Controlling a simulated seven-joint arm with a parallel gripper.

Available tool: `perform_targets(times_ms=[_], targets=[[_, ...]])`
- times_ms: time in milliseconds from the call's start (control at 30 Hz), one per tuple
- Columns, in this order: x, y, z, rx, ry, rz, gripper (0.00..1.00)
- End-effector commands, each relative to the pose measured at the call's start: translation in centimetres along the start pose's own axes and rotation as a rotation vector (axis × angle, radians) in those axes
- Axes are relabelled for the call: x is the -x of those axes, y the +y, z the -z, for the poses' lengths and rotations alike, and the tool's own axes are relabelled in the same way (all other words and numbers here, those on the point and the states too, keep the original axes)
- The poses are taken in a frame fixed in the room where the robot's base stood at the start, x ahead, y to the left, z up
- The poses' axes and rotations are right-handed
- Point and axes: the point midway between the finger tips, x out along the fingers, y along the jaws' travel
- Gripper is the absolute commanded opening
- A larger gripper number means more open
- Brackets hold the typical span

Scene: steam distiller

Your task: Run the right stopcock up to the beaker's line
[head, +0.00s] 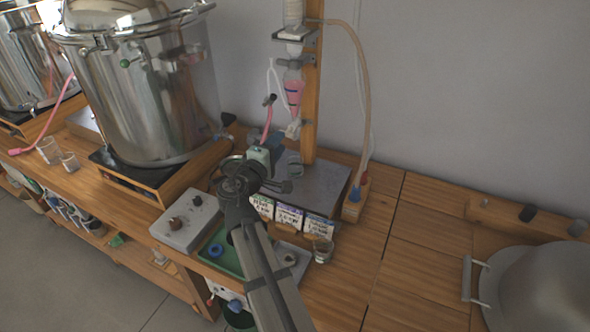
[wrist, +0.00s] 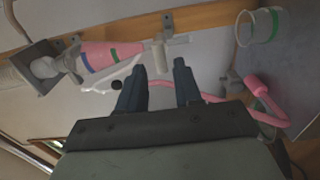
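A glass separator (head: 293,88) with pink liquid and coloured bands hangs on the wooden post; it also shows sideways in the wrist view (wrist: 100,55). A pale stopcock (head: 293,129) sits at its lower end, and in the wrist view (wrist: 158,56) it lies just beyond my fingertips. A clear beaker (head: 295,168) with a green line stands below on the grey plate, partly hidden by my gripper in the head view; in the wrist view (wrist: 262,26) I see no liquid in it. My gripper (wrist: 157,75) is open, with nothing visible between its fingers; contact with the stopcock is unclear.
A steel boiler (head: 140,85) stands left. Labelled cards (head: 289,218) and a small jar (head: 323,249) stand in front.

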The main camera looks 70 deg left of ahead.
Motion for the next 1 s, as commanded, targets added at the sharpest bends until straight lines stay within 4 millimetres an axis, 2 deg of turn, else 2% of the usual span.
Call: perform_targets(times_ms=[1000], targets=[[-3.4,0.0,0.0,0.000,0.000,0.000,0.34]])
